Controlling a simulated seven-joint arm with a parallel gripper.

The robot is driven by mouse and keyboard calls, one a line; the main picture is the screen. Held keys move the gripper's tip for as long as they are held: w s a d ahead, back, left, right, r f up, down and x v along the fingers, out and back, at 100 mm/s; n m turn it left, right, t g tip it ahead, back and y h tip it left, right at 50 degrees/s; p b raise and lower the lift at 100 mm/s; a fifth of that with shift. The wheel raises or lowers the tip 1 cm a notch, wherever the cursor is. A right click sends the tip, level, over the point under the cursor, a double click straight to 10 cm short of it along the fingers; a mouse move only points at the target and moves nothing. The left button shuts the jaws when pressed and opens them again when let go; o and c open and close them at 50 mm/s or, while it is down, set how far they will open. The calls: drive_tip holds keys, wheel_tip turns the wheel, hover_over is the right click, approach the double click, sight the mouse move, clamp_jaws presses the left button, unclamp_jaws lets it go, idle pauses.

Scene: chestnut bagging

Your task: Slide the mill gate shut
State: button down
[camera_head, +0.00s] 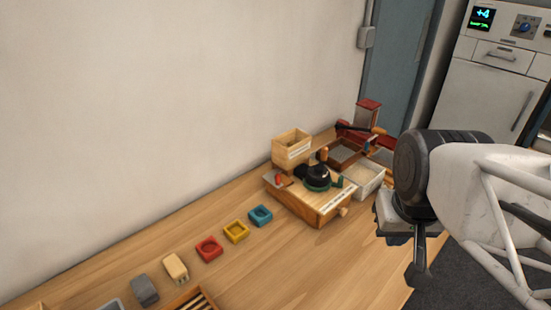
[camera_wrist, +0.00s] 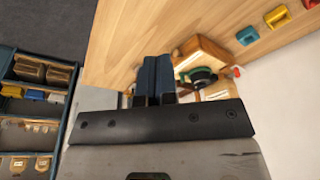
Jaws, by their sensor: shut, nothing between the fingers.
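The mill appears to be the wooden box (camera_head: 318,208) with a front knob, a black and green part (camera_head: 318,177) on top and a pale wooden hopper (camera_head: 292,150) behind. A small red-tipped part (camera_head: 281,180) sits at its left side; I cannot tell whether it is the gate or how far the gate stands open.
Blue (camera_head: 260,215), yellow (camera_head: 236,231) and red (camera_head: 209,249) small holders line the table left of the mill. A white tray (camera_head: 364,180) and a red-brown tray (camera_head: 346,154) stand close on its right. A stocked shelf (camera_wrist: 62,125) shows in the wrist view.

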drive_tip(key=w+a+h, duration=0.3)
drive_tip(key=w+a, duration=0.9)
drive_tip(key=w, duration=0.5)
drive_tip(key=w+a+f+h, duration=0.1)
drive_tip(key=w+a+f, duration=0.1)
drive_tip(key=a, duration=0.4)
drive_tip(key=w+a+f+t, duration=0.1)
drive_tip(key=w+a+f, duration=0.1)
drive_tip(key=w+a, duration=0.2)
drive_tip(key=w+a+f+m+t+h, duration=0.1)
drive_tip(key=w+a+f, duration=0.1)
drive_tip(key=a, duration=0.8)
drive_tip(key=shift+w+a+h, duration=0.25)
drive_tip(key=shift+w+h, duration=0.05)
drive_tip(key=shift+w, duration=0.45)
